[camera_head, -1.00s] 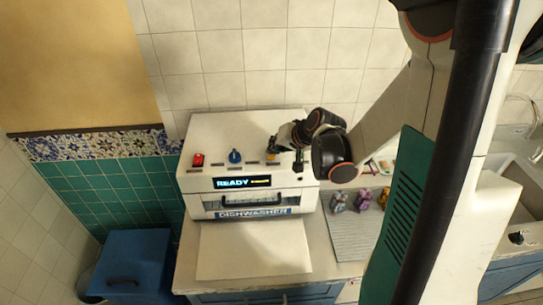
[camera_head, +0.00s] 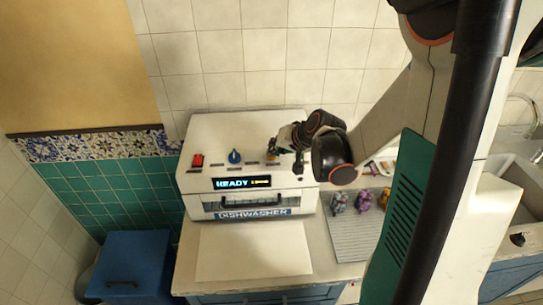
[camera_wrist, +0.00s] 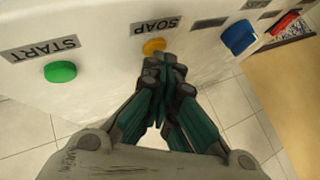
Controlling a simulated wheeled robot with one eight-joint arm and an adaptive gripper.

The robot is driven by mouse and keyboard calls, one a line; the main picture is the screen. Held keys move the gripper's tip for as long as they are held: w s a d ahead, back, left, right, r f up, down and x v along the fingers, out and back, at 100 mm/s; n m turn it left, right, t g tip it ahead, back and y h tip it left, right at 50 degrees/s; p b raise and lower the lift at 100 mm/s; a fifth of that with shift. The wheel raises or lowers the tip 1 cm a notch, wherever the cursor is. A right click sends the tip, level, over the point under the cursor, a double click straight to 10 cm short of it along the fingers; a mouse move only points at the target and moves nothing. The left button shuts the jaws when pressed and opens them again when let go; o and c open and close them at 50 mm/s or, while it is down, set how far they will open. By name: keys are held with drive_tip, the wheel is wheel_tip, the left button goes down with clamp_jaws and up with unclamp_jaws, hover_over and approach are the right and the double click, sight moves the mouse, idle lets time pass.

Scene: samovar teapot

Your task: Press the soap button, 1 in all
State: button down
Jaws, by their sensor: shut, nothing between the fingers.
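The soap button is a round yellow-orange button (camera_wrist: 153,46) under an upside-down SOAP label (camera_wrist: 157,27) in the wrist view. My gripper (camera_wrist: 165,62) is shut and empty, its fingertips right at the button's near edge and overlapping it in the picture. I cannot tell whether they touch it or whether it is pressed in. In the head view my gripper (camera_head: 275,148) is over the right part of the white dishwasher (camera_head: 222,140), and the button is mostly hidden. The dishwasher's display (camera_head: 241,182) reads READY with small orange text beside it.
A green START button (camera_wrist: 60,72) is beside the soap button. A blue knob (camera_head: 235,157) and a red switch (camera_head: 198,160) are on the dishwasher's left part. Small colourful figures (camera_head: 363,199) stand on a grey ribbed mat (camera_head: 352,238) to the right. A blue bin (camera_head: 138,266) stands at left.

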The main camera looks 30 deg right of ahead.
drive_tip(key=shift+r+p, duration=0.45)
drive_tip(key=shift+r, duration=0.35)
wheel_tip(320, 180, up, 5)
drive_tip(key=p, duration=0.3)
drive_tip(key=shift+p, duration=0.3)
idle(0.5)
